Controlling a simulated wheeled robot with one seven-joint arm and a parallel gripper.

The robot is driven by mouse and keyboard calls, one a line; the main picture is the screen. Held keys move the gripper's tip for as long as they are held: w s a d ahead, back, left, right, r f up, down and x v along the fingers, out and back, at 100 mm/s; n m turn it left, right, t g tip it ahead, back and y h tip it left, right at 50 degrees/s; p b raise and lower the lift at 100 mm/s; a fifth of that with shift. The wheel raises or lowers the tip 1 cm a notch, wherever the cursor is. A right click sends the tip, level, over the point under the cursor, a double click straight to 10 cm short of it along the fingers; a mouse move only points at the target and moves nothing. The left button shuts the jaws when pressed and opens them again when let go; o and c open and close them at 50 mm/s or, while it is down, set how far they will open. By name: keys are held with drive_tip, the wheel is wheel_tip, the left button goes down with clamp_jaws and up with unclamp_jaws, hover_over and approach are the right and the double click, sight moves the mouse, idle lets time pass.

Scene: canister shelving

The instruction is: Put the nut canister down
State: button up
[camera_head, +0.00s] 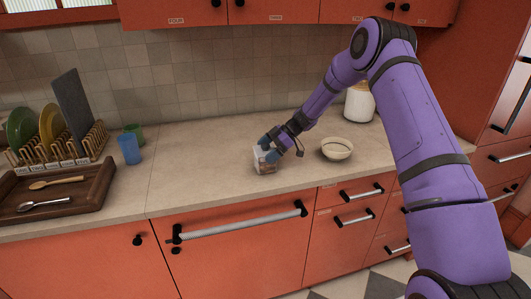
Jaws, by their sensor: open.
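The nut canister (262,162), small and pale with a brownish lower part, stands upright on the beige countertop (205,165) near its front edge. My gripper (268,158) is at the canister's upper right side, with its dark fingers at the canister. The gripper is open. The fingers hide part of the canister's top and right side, and whether they touch it cannot be told.
A cream bowl (337,149) stands right of my gripper. A white jar (359,103) stands behind my arm. The counter between is clear.

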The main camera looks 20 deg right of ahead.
drive_tip(key=v, duration=1.1)
drive_tip(key=s+a+r+m+t+h, duration=0.1)
drive_tip(key=s+a+r+m+h, duration=0.2)
drive_tip(key=s+r, duration=0.8)
drive_tip(key=s+a+r+m+h, duration=0.2)
drive_tip(key=s+r+m+h, duration=0.25)
drive_tip(key=s+r, duration=0.65)
drive_tip(key=s+d+r+m+t+h, duration=0.1)
drive_tip(key=s+m, duration=0.4)
drive_tip(key=s, duration=0.8)
drive_tip(key=s+d+r+m+t+h, duration=0.1)
drive_tip(key=s+m, duration=0.4)
drive_tip(key=s, duration=0.8)
drive_tip(key=shift+s+d+r+t+h, duration=0.25)
drive_tip(key=shift+t+h, duration=0.3)
drive_tip(key=shift+t, duration=0.65)
